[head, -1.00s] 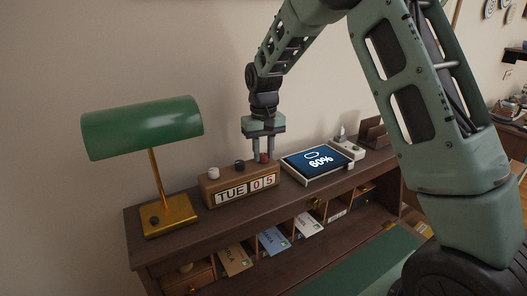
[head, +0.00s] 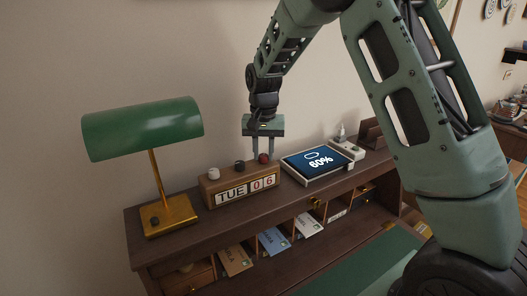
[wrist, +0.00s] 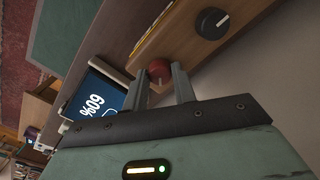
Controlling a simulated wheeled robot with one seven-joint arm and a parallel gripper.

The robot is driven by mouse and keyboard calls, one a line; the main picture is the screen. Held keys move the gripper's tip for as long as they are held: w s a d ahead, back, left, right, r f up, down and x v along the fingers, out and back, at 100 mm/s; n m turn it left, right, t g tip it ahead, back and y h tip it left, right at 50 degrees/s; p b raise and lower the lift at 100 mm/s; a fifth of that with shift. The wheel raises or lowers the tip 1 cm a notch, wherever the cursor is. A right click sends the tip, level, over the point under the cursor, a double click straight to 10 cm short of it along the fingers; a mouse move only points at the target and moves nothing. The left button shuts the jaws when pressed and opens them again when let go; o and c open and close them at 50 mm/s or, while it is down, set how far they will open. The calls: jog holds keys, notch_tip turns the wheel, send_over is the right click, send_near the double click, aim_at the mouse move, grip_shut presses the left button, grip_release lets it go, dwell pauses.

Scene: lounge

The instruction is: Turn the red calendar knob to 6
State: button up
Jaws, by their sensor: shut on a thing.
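The wooden calendar (head: 212,194) stands on the desk's top shelf and reads TUE 0 6. Its red knob (head: 263,158) is at the right end of its top, beside a black knob (head: 239,165) and a white knob (head: 213,173). My gripper (head: 263,153) points down from above and is shut on the red knob. In the wrist view the red knob (wrist: 159,69) sits between the two fingertips, and the black knob (wrist: 212,23) is clear of them.
A tablet (head: 294,169) showing 60% lies just right of the calendar. A green desk lamp (head: 142,128) stands to the left. Envelopes (head: 273,240) sit in the slots below. The wall is close behind.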

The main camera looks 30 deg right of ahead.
aim_at(263, 155)
jog(key=shift+w+r, duration=0.1)
jog(key=o, duration=1)
notch_tip(263, 155, up, 17)
jog(key=b, duration=0.3)
jog(key=shift+r+b, duration=0.2)
jog(key=shift+b, duration=0.2)
